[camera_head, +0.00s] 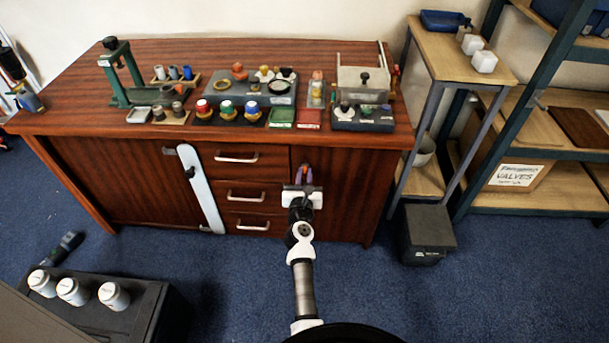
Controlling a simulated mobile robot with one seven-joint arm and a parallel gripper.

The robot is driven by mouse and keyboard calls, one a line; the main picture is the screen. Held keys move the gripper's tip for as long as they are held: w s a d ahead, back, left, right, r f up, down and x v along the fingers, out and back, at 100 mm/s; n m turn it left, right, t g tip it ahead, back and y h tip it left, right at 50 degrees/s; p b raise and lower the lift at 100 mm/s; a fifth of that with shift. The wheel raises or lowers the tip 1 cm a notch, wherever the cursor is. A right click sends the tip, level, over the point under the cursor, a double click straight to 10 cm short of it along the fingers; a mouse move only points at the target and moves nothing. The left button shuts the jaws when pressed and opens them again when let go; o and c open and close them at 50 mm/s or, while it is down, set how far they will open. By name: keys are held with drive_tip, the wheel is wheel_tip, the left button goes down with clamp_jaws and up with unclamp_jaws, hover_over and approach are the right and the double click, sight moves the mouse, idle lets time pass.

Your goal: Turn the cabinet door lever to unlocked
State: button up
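My gripper (304,174) is at the front of the wooden cabinet (351,185), at the upper left edge of its right door, beside the drawers. Its fingertips look purple and close together. They are too small to tell whether they are open or hold anything. No lever shows clearly on the right door; the gripper covers its left edge. A long white bar (204,194) with a black knob (190,172) stands slightly tilted at the right edge of the left door. I cannot tell whether it is the lever. A small handle (168,151) is on the left door.
Three drawers with white handles (237,158) are left of my gripper. The cabinet top is crowded with knobs, trays and a green press (118,72). A black bin (427,233) stands on the floor at right. A dark case (140,313) with white jars is at lower left.

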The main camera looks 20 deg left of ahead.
clamp_jaws()
drive_tip(key=shift+n, duration=0.3)
drive_tip(key=n+p, duration=0.1)
drive_tip(key=n, duration=0.1)
drive_tip(key=shift+r+n, duration=0.15)
drive_tip(key=shift+n, duration=0.15)
drive_tip(key=n+p, duration=0.1)
drive_tip(key=n, duration=0.4)
drive_tip(key=n+p, duration=0.2)
drive_tip(key=n, duration=0.2)
drive_tip(key=n+p, duration=0.2)
drive_tip(key=n, duration=0.3)
drive_tip(key=shift+a+f+n, duration=0.25)
drive_tip(key=shift+a+n, duration=0.05)
drive_tip(key=shift+p, duration=0.3)
